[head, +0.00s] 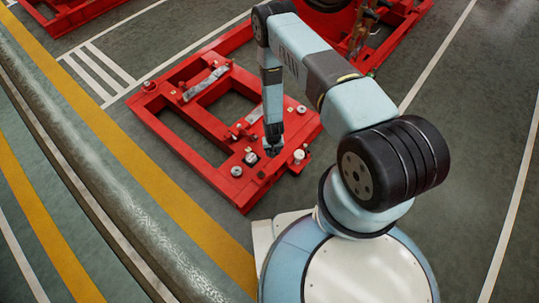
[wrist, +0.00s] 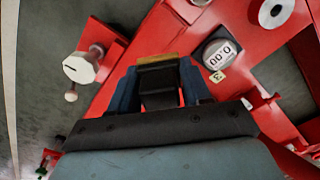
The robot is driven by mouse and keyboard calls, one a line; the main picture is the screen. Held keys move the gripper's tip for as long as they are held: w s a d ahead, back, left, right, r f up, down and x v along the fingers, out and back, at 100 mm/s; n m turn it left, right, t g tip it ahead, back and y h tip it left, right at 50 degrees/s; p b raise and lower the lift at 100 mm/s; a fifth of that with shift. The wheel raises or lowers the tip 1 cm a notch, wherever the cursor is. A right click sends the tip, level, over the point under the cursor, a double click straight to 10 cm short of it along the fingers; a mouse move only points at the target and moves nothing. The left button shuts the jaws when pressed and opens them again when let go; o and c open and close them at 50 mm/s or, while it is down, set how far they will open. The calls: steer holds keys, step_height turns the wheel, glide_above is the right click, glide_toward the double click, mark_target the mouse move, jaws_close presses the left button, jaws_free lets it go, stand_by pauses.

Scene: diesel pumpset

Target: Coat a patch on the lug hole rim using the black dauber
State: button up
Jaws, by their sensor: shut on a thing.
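My gripper (wrist: 167,88) is shut on the black dauber (wrist: 160,78), a dark block with a tan strip along its far edge, held between the two blue fingers. In the head view my gripper (head: 273,147) points down over the near end of the red frame (head: 190,150). The dauber is too small to make out there. In the wrist view the dauber lies over red metal (wrist: 125,80); whether it touches cannot be told. A pale ring with a dark centre (wrist: 277,12) is on the frame at upper right. I cannot tell which part is the lug hole rim.
A round gauge reading 0.00 (wrist: 219,53) stands right of the dauber, beside a yellow tag marked 3 (wrist: 217,77). A pale knob (wrist: 80,67) projects at the frame's left edge. Another red skid (head: 400,25) stands behind. Floor left of the frame is clear.

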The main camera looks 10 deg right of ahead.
steer(key=shift+w+d, duration=1.3)
steer(key=shift+d, duration=0.3)
steer(key=w+d+r, duration=0.2)
steer(key=w+r, duration=0.2)
steer(key=r, duration=0.7)
steer(key=w+d+r, duration=0.1)
steer(key=w+r, duration=0.4)
steer(key=r, duration=0.5)
steer(key=d+r, duration=0.2)
steer(key=r, duration=0.9)
steer(key=s+d+r, duration=0.1)
steer(key=d+r, duration=0.2)
steer(key=r, duration=0.9)
steer(key=shift+d+r, duration=0.25)
steer(key=shift+d, duration=0.05)
